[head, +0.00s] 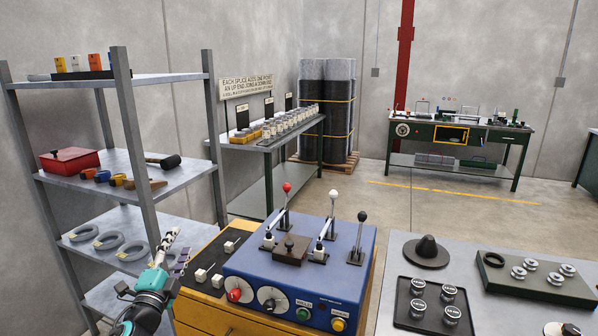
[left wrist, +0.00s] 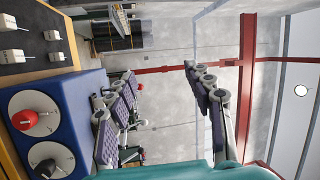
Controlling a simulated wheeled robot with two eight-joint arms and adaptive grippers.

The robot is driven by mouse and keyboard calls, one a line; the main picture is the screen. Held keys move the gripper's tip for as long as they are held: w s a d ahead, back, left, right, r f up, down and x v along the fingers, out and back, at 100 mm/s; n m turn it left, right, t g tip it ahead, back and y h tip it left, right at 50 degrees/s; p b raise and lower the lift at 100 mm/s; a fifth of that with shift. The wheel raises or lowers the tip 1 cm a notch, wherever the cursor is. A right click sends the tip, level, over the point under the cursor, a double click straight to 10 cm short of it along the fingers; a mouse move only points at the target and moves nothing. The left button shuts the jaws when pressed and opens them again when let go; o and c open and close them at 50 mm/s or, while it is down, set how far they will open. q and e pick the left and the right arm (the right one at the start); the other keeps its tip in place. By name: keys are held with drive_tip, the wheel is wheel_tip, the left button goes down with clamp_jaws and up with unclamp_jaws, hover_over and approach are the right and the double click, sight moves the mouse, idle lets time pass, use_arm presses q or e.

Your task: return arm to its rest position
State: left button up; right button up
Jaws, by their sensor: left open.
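My left arm comes in at the bottom left in the head view. Its gripper (head: 176,250) points up and away, between the metal shelf and the blue control box (head: 300,262). The jaws are apart with nothing between them. In the left wrist view the two purple-padded fingers (left wrist: 160,120) stand well apart and empty, with the blue box (left wrist: 70,115) and its red knob at the left. The gripper is not seen touching anything. My right gripper is not in view.
The grey metal shelf (head: 148,190) stands close on the left, with rings on a lower board. White cubes (head: 216,280) lie on a dark strip beside the blue box. A grey table (head: 385,290) with trays stands at the right. Open floor lies behind.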

use_arm(q)
drive_tip(key=s+d+f+n+g, duration=0.4)
drive_tip(key=s+f+n, duration=0.1)
drive_tip(key=s, duration=0.4)
drive_tip(key=s+d+f+n+g, duration=0.4)
drive_tip(key=s+f, duration=0.4)
drive_tip(key=s, duration=0.2)
drive_tip(key=s+d+f+n+g, duration=0.4)
drive_tip(key=s+f+n, duration=0.3)
drive_tip(key=s, duration=0.2)
drive_tip(key=shift+s+d+g+y, duration=0.25)
drive_tip(key=shift+d+g+y, duration=0.15)
drive_tip(key=shift+g, duration=0.2)
